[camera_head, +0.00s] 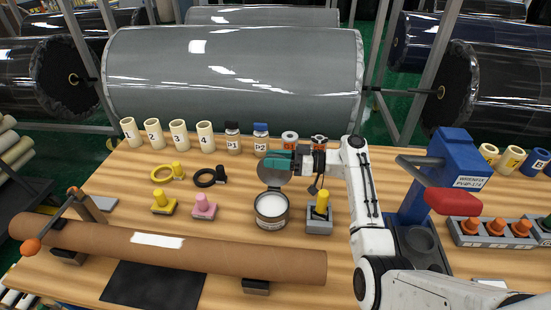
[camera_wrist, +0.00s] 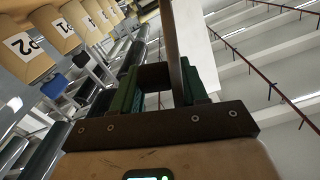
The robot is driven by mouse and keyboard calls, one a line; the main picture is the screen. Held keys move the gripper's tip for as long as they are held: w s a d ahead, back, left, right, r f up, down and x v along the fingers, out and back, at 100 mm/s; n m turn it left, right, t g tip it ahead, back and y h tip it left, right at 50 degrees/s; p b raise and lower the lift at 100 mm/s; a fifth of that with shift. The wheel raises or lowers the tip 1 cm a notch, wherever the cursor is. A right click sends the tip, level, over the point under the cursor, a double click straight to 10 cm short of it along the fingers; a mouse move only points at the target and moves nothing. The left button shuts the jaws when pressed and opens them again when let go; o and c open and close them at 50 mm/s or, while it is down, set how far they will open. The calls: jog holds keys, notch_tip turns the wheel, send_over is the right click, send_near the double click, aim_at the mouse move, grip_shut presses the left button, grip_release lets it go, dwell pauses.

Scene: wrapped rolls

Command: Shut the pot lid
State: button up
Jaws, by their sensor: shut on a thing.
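The pot (camera_head: 271,221) is a small grey round can with a pale label, standing on the wooden table in the middle of the head view. Its mouth is open and white content shows inside. The grey round lid (camera_head: 272,178) stands raised at the far side of the pot, about upright, with its upper part hidden by my gripper. My gripper (camera_head: 270,161), with green fingers, is shut on the lid near its top edge. In the wrist view, a thin grey-brown strip (camera_wrist: 172,45), likely the lid edge-on, stands between the fingers (camera_wrist: 168,80).
Numbered cream tubes (camera_head: 179,135) and labelled jars (camera_head: 260,138) line the back. A yellow stamp in a grey holder (camera_head: 320,215) stands right of the pot, a pink stamp (camera_head: 204,207) left. A long brown roll (camera_head: 200,252) lies in front. A blue press (camera_head: 455,165) stands right.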

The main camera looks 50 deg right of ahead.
aim_at(275, 181)
jog(key=shift+d, duration=0.15)
grip_shut()
jog(key=shift+s+a+n+b, duration=0.1)
jog(key=shift+a+n+b, duration=0.1)
jog(key=shift+n+b, duration=0.5)
jog(key=a+n+b, duration=0.1)
jog(key=b, duration=0.2)
jog(key=shift+s, duration=0.35)
jog(key=n+b, duration=0.1)
jog(key=s+a+b, duration=0.1)
jog(key=b, duration=0.1)
jog(key=shift+r+n, duration=0.2)
jog(key=shift+n, duration=0.2)
jog(key=shift+s+a+r+b, duration=0.15)
jog(key=shift+a+b, duration=0.1)
jog(key=shift+b, duration=0.35)
jog(key=shift+s+a, duration=0.15)
jog(key=shift+a, duration=0.05)
jog(key=shift+s+a, duration=0.1)
jog(key=shift+a, duration=0.1)
